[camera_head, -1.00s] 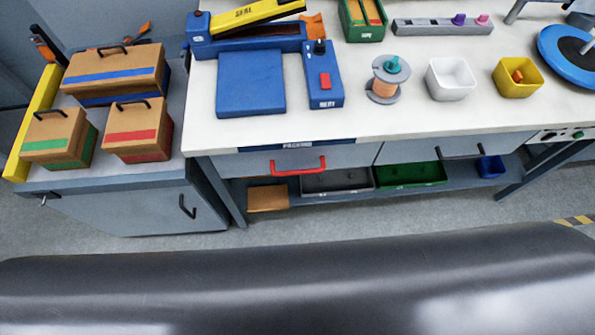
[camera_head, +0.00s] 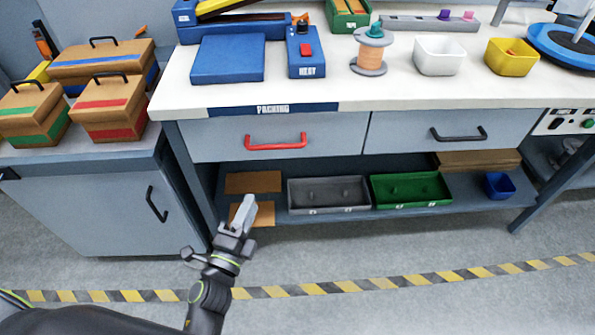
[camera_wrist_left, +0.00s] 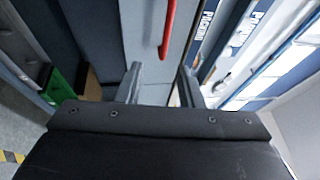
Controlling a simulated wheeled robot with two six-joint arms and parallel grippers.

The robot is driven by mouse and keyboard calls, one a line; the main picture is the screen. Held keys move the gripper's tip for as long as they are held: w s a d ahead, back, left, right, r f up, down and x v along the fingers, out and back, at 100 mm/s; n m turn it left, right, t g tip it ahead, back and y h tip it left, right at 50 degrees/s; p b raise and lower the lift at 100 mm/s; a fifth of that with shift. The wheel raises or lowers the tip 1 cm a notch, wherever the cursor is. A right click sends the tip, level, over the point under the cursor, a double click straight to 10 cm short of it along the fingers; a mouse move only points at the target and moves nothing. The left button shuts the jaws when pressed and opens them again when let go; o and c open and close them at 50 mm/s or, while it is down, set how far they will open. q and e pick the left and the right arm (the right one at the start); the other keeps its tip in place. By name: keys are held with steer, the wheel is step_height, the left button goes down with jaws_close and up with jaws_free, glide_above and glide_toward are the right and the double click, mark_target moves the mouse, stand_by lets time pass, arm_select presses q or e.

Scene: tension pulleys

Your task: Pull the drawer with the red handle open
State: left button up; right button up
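The drawer (camera_head: 222,140) with the red handle (camera_head: 275,142) is under the left part of the white workbench. Its grey front sits flush with the bench, so it looks shut. My left gripper (camera_head: 245,207) is in front of the bench, lower than the red handle and a little left of it, touching nothing that I can see. In the left wrist view the two fingers of my left gripper (camera_wrist_left: 160,84) stand apart with nothing between them. The red handle (camera_wrist_left: 168,27) shows beyond the fingertips, near the top middle. My right gripper is not in view.
A second drawer with a black handle (camera_head: 459,134) is to the right. A lower shelf holds a grey tray (camera_head: 329,195) and a green tray (camera_head: 411,190). A grey cabinet (camera_head: 90,205) stands left. The floor in front is clear, with a striped line (camera_head: 400,280).

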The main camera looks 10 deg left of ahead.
mark_target(278, 147)
arm_select(q)
steer(key=shift+m, duration=0.3)
steer(key=w+r, duration=0.1)
steer(key=w, duration=0.4)
steer(key=w+d+r, duration=0.1)
steer(key=w, duration=0.5)
steer(key=w+d+r, duration=0.1)
steer(key=w, duration=0.4)
steer(key=shift+w+d+r+p, duration=0.25)
steer(key=shift+w+r+p, duration=0.05)
steer(key=shift+w+r, duration=0.1)
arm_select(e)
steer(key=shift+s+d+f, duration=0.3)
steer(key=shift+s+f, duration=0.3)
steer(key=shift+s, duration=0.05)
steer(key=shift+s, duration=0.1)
arm_select(q)
steer(key=shift+c, duration=0.7)
jaws_close()
